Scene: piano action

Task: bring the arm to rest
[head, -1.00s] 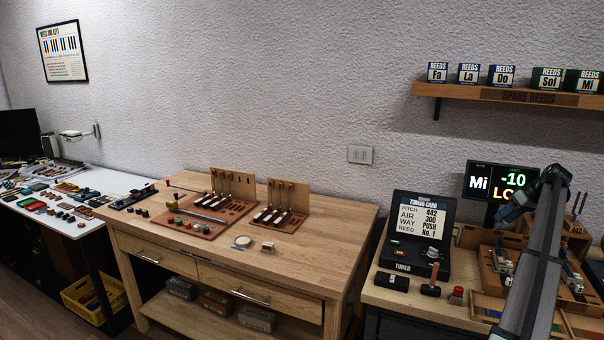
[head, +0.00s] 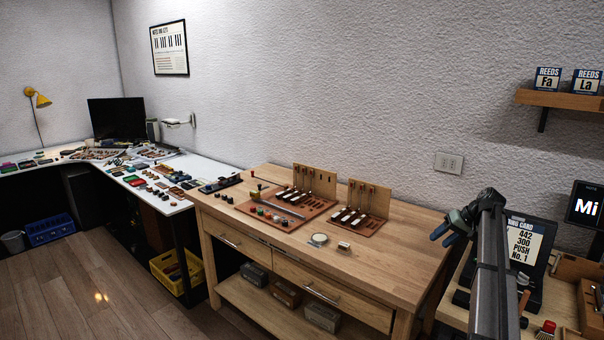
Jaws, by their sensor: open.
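My arm (head: 490,265) rises from the bottom right and bends at the top. My gripper (head: 446,226) hangs at the upper left of the arm, with dark blue fingers. It is open and seems to hold nothing. It is in the air near the right end of the wooden bench (head: 375,262), apart from the things on it. The arm covers part of the tuner case (head: 526,245).
Two key trays (head: 282,212) (head: 352,230) stand on the bench, with a small round dish (head: 318,239) in front. A white table (head: 205,168) with many small parts is to the left. A reed shelf (head: 560,98) is on the wall. The left floor is mostly clear.

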